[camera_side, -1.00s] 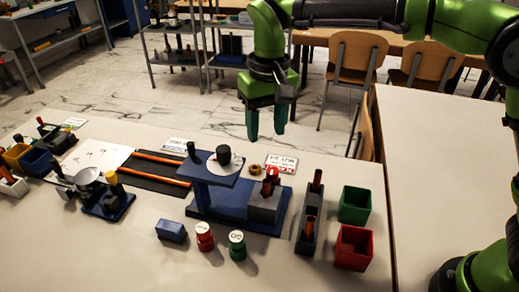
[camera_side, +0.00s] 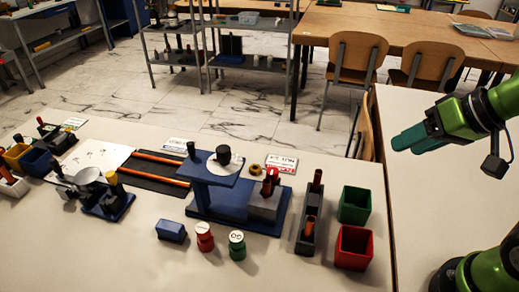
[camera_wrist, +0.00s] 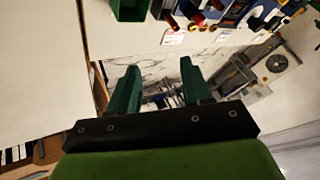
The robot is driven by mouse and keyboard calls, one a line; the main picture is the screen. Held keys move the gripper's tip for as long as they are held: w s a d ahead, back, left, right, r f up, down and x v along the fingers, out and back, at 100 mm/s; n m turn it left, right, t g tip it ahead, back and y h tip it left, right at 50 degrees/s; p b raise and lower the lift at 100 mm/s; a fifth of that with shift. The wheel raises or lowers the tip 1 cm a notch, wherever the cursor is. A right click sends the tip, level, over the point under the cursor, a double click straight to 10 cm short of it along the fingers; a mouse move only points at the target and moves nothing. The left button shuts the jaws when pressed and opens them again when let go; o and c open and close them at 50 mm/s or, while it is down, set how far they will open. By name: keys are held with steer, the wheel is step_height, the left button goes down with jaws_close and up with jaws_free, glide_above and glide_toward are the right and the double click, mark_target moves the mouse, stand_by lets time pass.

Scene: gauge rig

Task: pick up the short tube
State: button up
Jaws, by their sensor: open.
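A dark narrow rack (camera_side: 300,243) stands on the table right of the blue fixture. It holds two copper-coloured tubes, a rear one (camera_side: 317,178) and a front one (camera_side: 309,223). Which is the short tube I cannot tell for sure; the front one shows less above the rack. My gripper (camera_side: 405,143) is off to the right in the side view, raised and tilted, its green fingers pointing left, well apart from the rack. In the wrist view its fingers (camera_wrist: 160,78) are spread with nothing between them.
A green bin (camera_side: 355,203) and a red bin (camera_side: 353,249) stand right of the rack. The blue fixture (camera_side: 235,212) carries a dark knob and a grey block. Red and green capped jars and a blue block stand in front. Orange rods lie in a black tray (camera_side: 150,180).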

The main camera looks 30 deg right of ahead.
steer(key=shift+d+r, duration=0.2)
stand_by(0.5)
